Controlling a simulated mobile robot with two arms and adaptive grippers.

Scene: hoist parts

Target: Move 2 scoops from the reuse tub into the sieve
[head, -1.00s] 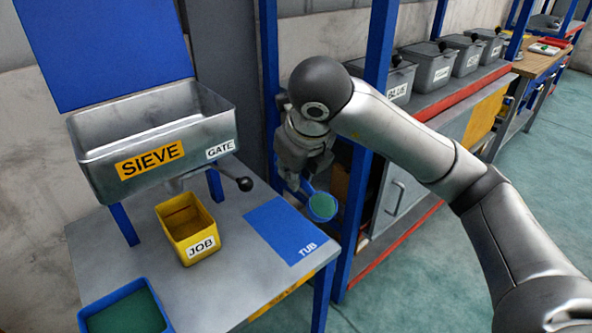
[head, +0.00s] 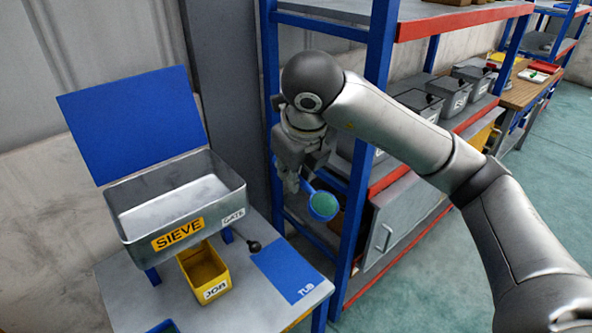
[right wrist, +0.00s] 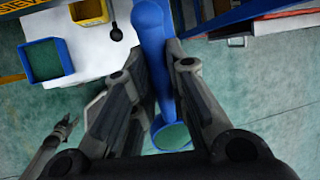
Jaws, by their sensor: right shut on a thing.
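My right gripper (head: 296,184) is shut on the handle of a blue scoop (head: 323,205), above and behind the right end of the bench. Green material fills the scoop's bowl, which also shows in the right wrist view (right wrist: 173,136). The grey metal sieve (head: 183,208) stands on the bench to the left, its top open. A blue tub (head: 160,327) is cut off at the bottom edge. In the right wrist view a blue tub (right wrist: 27,62) holds green material. My left gripper (right wrist: 68,124) shows small at lower left there; its opening is unclear.
The yellow JOB box (head: 205,272) sits on the bench below the sieve. A gate lever (head: 253,245) sticks out beside it. A blue TUB mat (head: 290,272) lies bare on the right. A blue shelf post (head: 362,190) stands close beside the scoop.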

